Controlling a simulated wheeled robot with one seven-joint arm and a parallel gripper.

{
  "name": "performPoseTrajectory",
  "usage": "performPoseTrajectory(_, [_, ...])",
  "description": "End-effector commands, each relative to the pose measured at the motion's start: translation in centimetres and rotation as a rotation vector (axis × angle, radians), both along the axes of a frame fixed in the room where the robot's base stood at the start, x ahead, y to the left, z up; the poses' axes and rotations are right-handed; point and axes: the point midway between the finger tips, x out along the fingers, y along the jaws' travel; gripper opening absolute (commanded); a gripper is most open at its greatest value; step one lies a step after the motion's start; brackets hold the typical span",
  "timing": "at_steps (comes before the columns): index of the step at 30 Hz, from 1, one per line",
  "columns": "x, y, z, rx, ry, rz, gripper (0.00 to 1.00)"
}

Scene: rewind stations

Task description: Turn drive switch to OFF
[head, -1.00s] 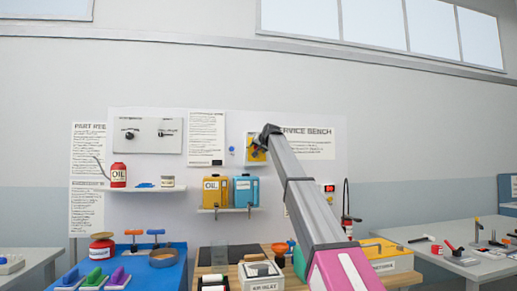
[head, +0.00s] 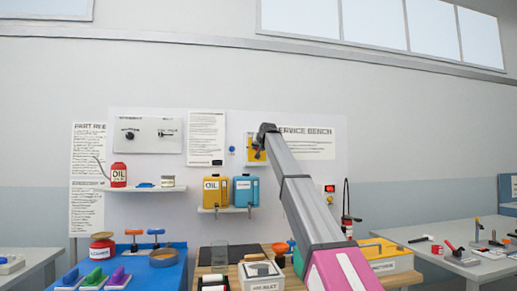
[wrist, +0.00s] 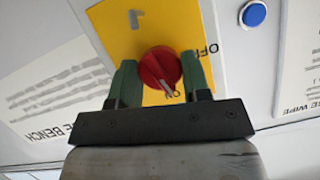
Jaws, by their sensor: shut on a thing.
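The drive switch is a red round knob (wrist: 160,68) on a yellow plate (wrist: 125,30) in the wrist view. Its white pointer mark lies toward the ON lettering at the plate's lower edge; OFF is printed at the right edge. My gripper (wrist: 161,80) has its two green fingers on either side of the knob, shut on it. In the head view, my gripper (head: 263,140) is at the yellow plate (head: 250,154) on the wall board and hides the knob.
A blue round button (wrist: 254,14) sits right of the plate in the wrist view. In the head view, a shelf with a yellow oil can (head: 214,190) and a blue can (head: 246,190) is below. The workbench holds a grey box (head: 261,275).

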Motion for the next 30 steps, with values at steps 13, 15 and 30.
performPoseTrajectory(13, [-0.11, 0.24, 0.01, -0.408, -0.117, 0.001, 0.2])
performPoseTrajectory(15, [-0.13, 0.29, -0.01, -0.472, -0.137, 0.0, 0.2])
performPoseTrajectory(30, [-0.19, 0.46, -0.19, -0.923, -0.266, 0.0, 0.2])
